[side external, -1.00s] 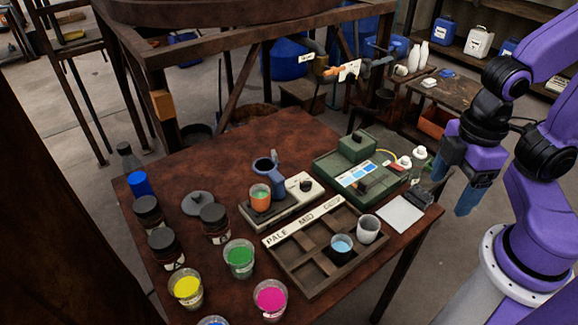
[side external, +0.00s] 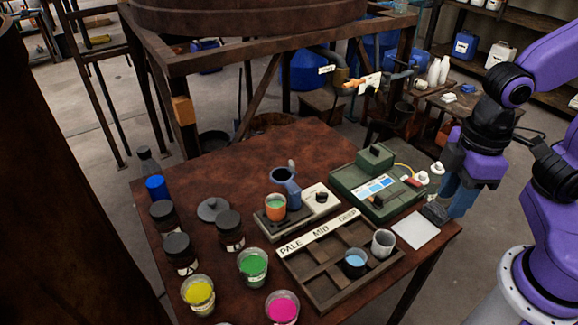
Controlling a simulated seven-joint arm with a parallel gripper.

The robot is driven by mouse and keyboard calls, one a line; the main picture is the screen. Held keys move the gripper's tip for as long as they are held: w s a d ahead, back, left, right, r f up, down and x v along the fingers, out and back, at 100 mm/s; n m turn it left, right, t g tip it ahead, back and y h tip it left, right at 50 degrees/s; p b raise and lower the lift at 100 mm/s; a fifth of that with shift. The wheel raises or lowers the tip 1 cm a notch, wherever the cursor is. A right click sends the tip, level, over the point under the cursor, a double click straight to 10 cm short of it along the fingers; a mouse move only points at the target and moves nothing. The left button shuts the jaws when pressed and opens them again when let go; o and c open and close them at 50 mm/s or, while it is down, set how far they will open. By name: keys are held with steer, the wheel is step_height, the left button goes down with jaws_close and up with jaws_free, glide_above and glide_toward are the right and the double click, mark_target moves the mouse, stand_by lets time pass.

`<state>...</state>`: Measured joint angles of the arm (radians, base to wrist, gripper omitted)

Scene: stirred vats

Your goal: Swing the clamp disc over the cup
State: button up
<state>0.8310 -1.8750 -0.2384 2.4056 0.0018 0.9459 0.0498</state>
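My gripper (side external: 460,198), with blue fingers, points down by the table's right edge, well to the right of the clamp and cup. It appears to hold nothing. The finger gap does not show clearly.
A green control box (side external: 376,188) stands between my gripper and the stirrer. In front are a wooden rack (side external: 328,291) with two cups and a white pad (side external: 415,230). Open cups of green (side external: 253,265), yellow (side external: 198,294) and pink (side external: 283,306) and dark jars (side external: 180,252) stand left.

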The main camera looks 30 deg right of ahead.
steer(key=w+a+r+m, duration=0.25)
steer(key=w+a, duration=0.25)
steer(key=w, duration=0.4)
steer(key=r+m, duration=0.1)
steer(key=m, duration=1.2)
glide_above(292, 162)
steer(key=shift+n, duration=0.25)
step_height(292, 162, down, 17)
steer(key=shift+f, duration=0.2)
jaws_close()
